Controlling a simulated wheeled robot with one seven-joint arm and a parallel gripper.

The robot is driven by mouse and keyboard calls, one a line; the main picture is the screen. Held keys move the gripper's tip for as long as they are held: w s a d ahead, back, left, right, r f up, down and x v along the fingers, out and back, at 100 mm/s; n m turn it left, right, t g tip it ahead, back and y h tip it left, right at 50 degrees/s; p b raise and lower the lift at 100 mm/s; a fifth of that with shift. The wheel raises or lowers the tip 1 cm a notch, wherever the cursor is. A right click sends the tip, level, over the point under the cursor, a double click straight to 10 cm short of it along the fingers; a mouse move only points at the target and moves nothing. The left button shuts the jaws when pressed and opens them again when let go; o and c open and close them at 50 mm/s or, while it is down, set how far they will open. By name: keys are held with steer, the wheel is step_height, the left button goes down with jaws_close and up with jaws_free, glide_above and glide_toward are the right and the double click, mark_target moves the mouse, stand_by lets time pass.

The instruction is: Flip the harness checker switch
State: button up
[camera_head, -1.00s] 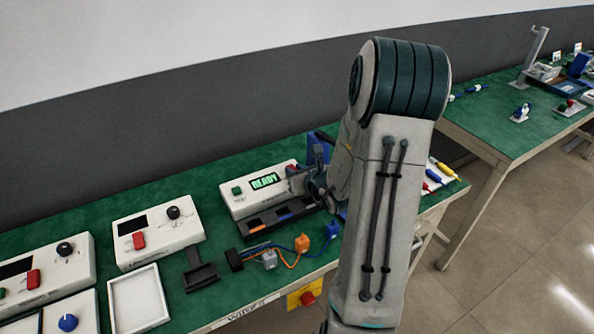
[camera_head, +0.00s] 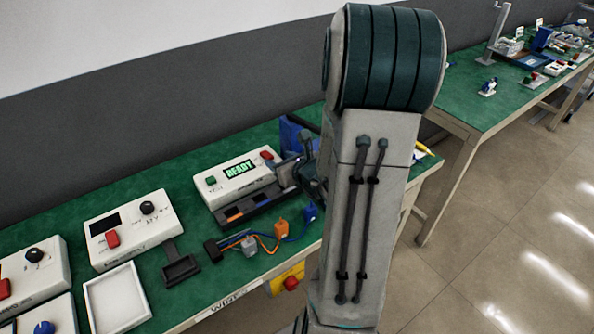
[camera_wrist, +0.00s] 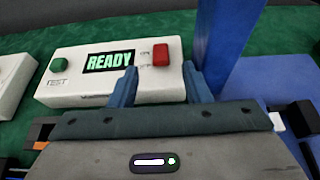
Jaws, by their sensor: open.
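The harness checker (camera_head: 238,180) is a white box on the green bench, with a lit green READY display. It fills the upper left of the wrist view (camera_wrist: 110,98), with a green TEST button at its left end. Its red switch (camera_wrist: 160,52) sits right of the display, and also shows in the head view (camera_head: 267,155). My gripper (camera_wrist: 160,74) is open and empty, its two blue-grey fingertips in front of the checker. The switch appears between and beyond the fingertips, apart from both. My arm partly hides the gripper in the head view (camera_head: 288,168).
A tall blue post (camera_wrist: 225,40) stands close right of the gripper. A dark tray (camera_head: 250,209) lies before the checker, with a wire harness (camera_head: 265,240) nearby. Another white box (camera_head: 130,228) and a white frame (camera_head: 117,298) are to the left.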

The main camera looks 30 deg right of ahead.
steer(key=shift+s+b, duration=1.05)
steer(key=shift+b, duration=1.2)
steer(key=shift+r+b+v, duration=0.15)
steer(key=shift+b+v, duration=0.8)
steer(key=shift+v, duration=0.45)
steer(key=shift+r+b+v, duration=0.15)
steer(key=shift+b+v, duration=0.75)
steer(key=shift+v, duration=0.5)
steer(key=shift+w, duration=0.1)
